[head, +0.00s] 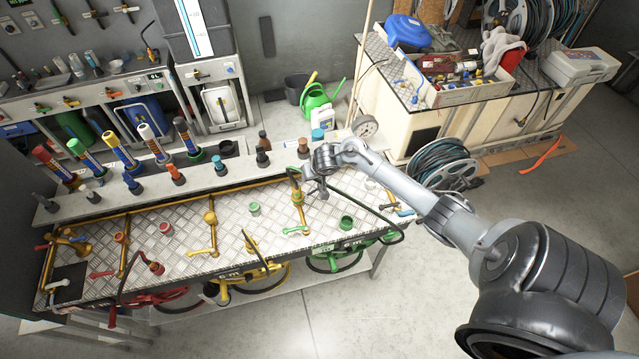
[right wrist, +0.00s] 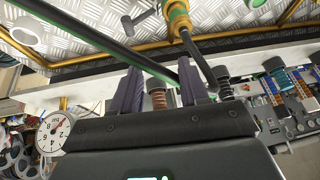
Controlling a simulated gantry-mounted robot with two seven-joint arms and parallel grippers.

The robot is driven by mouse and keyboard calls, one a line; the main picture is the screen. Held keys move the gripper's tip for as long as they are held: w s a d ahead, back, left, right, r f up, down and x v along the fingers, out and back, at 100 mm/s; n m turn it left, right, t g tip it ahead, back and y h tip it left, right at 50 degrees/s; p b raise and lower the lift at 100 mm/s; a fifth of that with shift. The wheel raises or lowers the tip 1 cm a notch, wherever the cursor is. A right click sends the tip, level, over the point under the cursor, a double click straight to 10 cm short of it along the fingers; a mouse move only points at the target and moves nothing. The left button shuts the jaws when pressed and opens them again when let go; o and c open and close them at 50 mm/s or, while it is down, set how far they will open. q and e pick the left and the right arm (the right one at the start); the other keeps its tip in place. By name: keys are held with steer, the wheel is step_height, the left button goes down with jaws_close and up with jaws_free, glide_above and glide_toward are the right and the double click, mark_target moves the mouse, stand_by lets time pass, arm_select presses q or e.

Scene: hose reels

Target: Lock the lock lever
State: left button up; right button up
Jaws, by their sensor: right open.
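My right gripper (head: 318,186) hangs over the right part of the bench, by an upright yellow pipe with a green valve (head: 298,197). In the right wrist view its two dark fingers (right wrist: 160,92) are apart with nothing clearly held. A green-and-brass fitting (right wrist: 178,22) with a dark grey bar lies just beyond the right fingertip; I cannot tell whether they touch. Several levers show on the bench: a green lever (head: 296,230), a yellow lever (head: 203,252) and a red lever (head: 101,274). I cannot tell which is the lock lever. My left gripper is not in view.
A black hose (right wrist: 90,45) with a green stripe runs close to the fingers. Nozzles, such as an orange-based one (head: 176,174), stand along the rear shelf. A pressure gauge (head: 365,126) is behind my right arm. The floor (head: 400,300) in front is clear.

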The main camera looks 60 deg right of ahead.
steer(key=w+a+r+t, duration=0.1)
steer(key=w+r+t, duration=0.2)
steer(key=w+r, duration=0.15)
steer(key=m+t+h+b, duration=0.4)
steer(key=m+t+b, duration=0.25)
steer(key=b, duration=1.15)
glide_toward(321, 188)
steer(key=w, duration=0.2)
steer(key=shift+m+g, duration=0.25)
steer(key=shift+g, duration=0.2)
steer(key=x, duration=0.9)
steer(key=shift+w+d+f, duration=0.1)
steer(key=shift+d+f, duration=0.2)
steer(key=shift+d, duration=0.2)
steer(key=shift+w+d+f, duration=0.15)
steer(key=shift+w+d, duration=0.05)
steer(key=shift+w, duration=0.35)
